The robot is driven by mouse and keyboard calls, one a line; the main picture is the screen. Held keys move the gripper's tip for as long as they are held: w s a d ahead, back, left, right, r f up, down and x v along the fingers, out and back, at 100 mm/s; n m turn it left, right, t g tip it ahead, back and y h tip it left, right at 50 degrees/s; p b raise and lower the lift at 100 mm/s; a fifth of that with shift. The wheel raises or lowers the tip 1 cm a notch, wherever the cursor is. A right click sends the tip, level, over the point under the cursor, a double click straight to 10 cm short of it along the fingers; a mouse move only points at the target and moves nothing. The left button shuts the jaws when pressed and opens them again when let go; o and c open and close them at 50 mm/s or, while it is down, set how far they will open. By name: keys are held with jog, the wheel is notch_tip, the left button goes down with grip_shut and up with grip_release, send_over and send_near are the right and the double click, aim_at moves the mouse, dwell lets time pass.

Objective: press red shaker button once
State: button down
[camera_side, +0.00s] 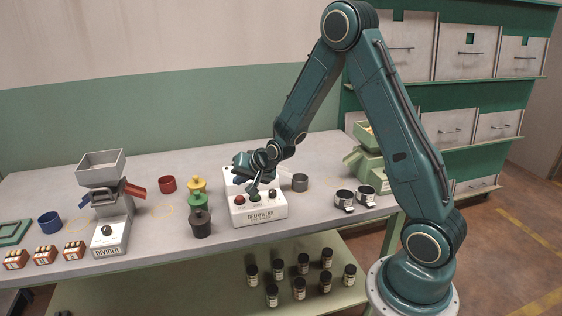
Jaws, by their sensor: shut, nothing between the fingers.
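The white shaker box (262,216) stands near the front middle of the bench, with dark lettering on its front face. The red button (240,200) is at the left end of its sloped top. A green button (254,197) sits in the middle and a dark knob (272,194) at the right. My gripper (252,190) is shut and empty, pointing down over the box just above the green button, right of the red button. Whether the fingertips touch the box cannot be told. My wrist hides the back part of the shaker.
A grey divider hopper (108,215) stands at left, with a blue cup (49,222) and a red cup (167,184) near it. Yellow, green and black weights (200,222) stand close left of the shaker.

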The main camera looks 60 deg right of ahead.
jog(key=shift+r, duration=1.1)
jog(key=shift+r, duration=0.1)
jog(key=s+a+r+n+g, duration=0.1)
jog(key=s+a+r+n, duration=0.25)
jog(key=s+r, duration=0.25)
jog(key=s+a+r+n, duration=0.2)
jog(key=s+a+r, duration=0.25)
jog(key=r, duration=0.25)
jog(key=s+a+r+n+g, duration=0.1)
jog(key=s+a+r+n, duration=0.1)
jog(key=s, duration=0.8)
jog(key=s+a+r+n+g+y, duration=0.1)
jog(key=s+a+r+n, duration=0.1)
jog(key=s, duration=0.8)
jog(key=shift+s+a+r+n, duration=0.15)
jog(key=shift+s+a+n, duration=0.15)
jog(key=shift+n, duration=0.35)
jog(key=shift+w, duration=0.1)
